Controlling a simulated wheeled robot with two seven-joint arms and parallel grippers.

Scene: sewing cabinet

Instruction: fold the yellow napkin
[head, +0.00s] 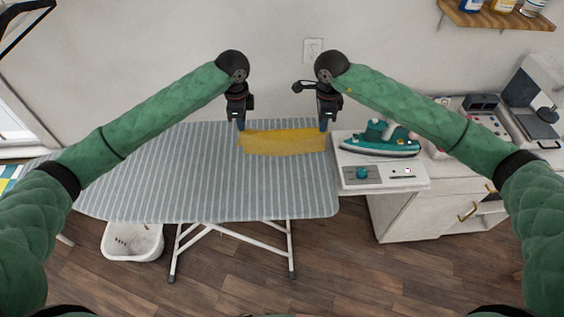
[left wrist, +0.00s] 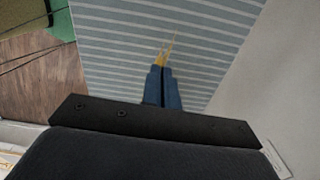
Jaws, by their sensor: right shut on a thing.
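The yellow napkin (head: 283,142) stretches between my two grippers near the back right end of the striped ironing board. My left gripper (head: 241,127) is at its upper left corner; in the left wrist view its blue fingers (left wrist: 161,72) are pressed together, with a thin sliver of the napkin (left wrist: 163,52) at their tips. My right gripper (head: 324,128) is shut on the upper right corner. The back edge looks taut between the grippers. I cannot tell how much of the lower edge touches the board.
The striped ironing board (head: 190,175) has free room left of and in front of the napkin. A teal iron (head: 380,138) stands on the white panel (head: 385,178) to the right. A white basket (head: 132,241) is on the floor. The wall rises behind the board.

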